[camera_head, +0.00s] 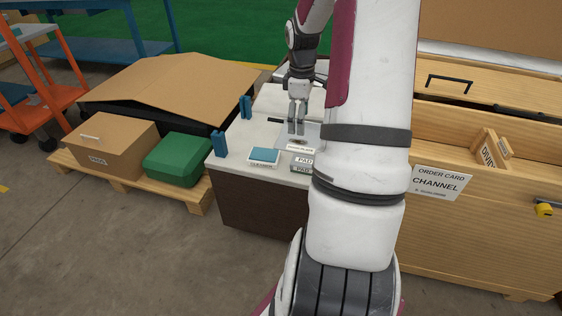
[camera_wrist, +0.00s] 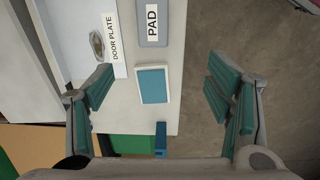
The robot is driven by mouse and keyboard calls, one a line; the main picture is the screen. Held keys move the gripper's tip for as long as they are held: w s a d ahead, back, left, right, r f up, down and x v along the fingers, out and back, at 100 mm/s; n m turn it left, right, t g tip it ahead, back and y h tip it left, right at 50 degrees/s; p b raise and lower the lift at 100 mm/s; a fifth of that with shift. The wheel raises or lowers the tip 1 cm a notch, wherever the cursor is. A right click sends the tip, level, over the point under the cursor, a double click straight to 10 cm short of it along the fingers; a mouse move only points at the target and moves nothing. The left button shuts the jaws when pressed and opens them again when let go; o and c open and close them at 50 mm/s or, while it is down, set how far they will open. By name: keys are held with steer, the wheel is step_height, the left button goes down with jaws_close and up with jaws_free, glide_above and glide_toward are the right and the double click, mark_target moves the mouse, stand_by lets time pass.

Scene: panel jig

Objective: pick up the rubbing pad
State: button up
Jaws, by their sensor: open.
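A grey block labelled PAD (camera_head: 302,164) sits near the front edge of the white worktop; its label also shows in the wrist view (camera_wrist: 152,20). A flat blue-topped piece with a white rim (camera_head: 264,155) lies to its left, with a small label too blurred to read. In the wrist view this blue piece (camera_wrist: 152,86) appears between my fingers, with the grey block beyond them at the top. My gripper (camera_head: 296,132) is open and empty, pointing down above the worktop; the wrist view shows both fingers (camera_wrist: 158,78) wide apart.
A tray with a DOOR PLATE card (camera_wrist: 114,45) adjoins the grey block. Blue upright posts (camera_head: 219,144) stand at the worktop's left edge. A green case (camera_head: 178,160) and cardboard box (camera_head: 112,143) sit on a pallet at left. A wooden bench (camera_head: 480,235) stands at right.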

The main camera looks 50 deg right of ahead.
steer(key=s+d+f+b, duration=0.1)
steer(key=d+f+b, duration=0.15)
steer(key=f, duration=0.35)
steer(key=b, duration=0.2)
glide_above(305, 161)
steer(key=f, duration=0.7)
steer(key=shift+s+d, duration=0.2)
steer(key=shift+w+a+f+b, duration=0.1)
steer(key=shift+f+b, duration=0.65)
steer(key=shift+f, duration=0.9)
steer(key=shift+w+a+f+b, duration=0.1)
steer(key=shift+f+b, duration=0.65)
steer(key=shift+f, duration=0.85)
steer(key=shift+r, duration=0.1)
steer(key=c, duration=1.3)
